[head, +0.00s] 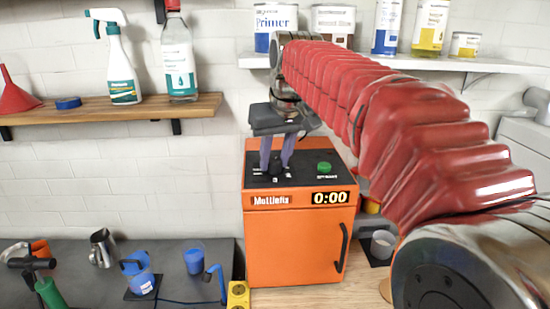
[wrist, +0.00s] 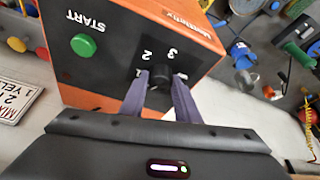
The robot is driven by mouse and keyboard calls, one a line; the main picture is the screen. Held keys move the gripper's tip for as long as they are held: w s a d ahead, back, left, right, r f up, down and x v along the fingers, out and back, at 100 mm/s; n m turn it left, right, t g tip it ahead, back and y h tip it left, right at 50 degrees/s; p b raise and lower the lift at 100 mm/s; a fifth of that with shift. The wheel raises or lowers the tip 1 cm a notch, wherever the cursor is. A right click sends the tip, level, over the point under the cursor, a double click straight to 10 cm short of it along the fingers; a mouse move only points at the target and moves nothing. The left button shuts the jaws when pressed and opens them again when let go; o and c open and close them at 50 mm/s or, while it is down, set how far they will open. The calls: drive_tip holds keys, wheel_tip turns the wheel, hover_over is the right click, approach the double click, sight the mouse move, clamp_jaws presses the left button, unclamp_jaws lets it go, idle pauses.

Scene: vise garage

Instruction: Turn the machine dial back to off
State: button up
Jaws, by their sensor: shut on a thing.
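The orange machine (head: 297,240) stands on the counter with a black control panel on top. Its black dial (wrist: 161,76) shows in the wrist view between my fingers, with the marks 1, 2 and 3 printed around it. My gripper (head: 274,170) reaches down from above onto the left part of the panel. In the wrist view my gripper (wrist: 160,82) is shut on the dial, one finger on each side. The dial's pointer and any off mark are hidden or too small to tell. The display (head: 330,198) reads 0:00.
A green start button (head: 324,167) sits right of the dial on the panel. A wooden shelf (head: 100,112) with bottles is at the left; a white shelf (head: 420,65) with cans is above.

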drive_tip(key=shift+c, duration=0.7)
drive_tip(key=shift+n, duration=0.4)
drive_tip(key=shift+w+d+n+g+y, duration=0.1)
drive_tip(key=shift+n+g+y, duration=0.3)
drive_tip(key=shift+n, duration=0.8)
drive_tip(key=shift+d+n+g+y, duration=0.1)
drive_tip(key=shift+n+y, duration=0.5)
drive_tip(key=shift+n, duration=0.6)
drive_tip(key=o, duration=1)
drive_tip(key=shift+o, duration=0.2)
drive_tip(key=shift+r, duration=0.1)
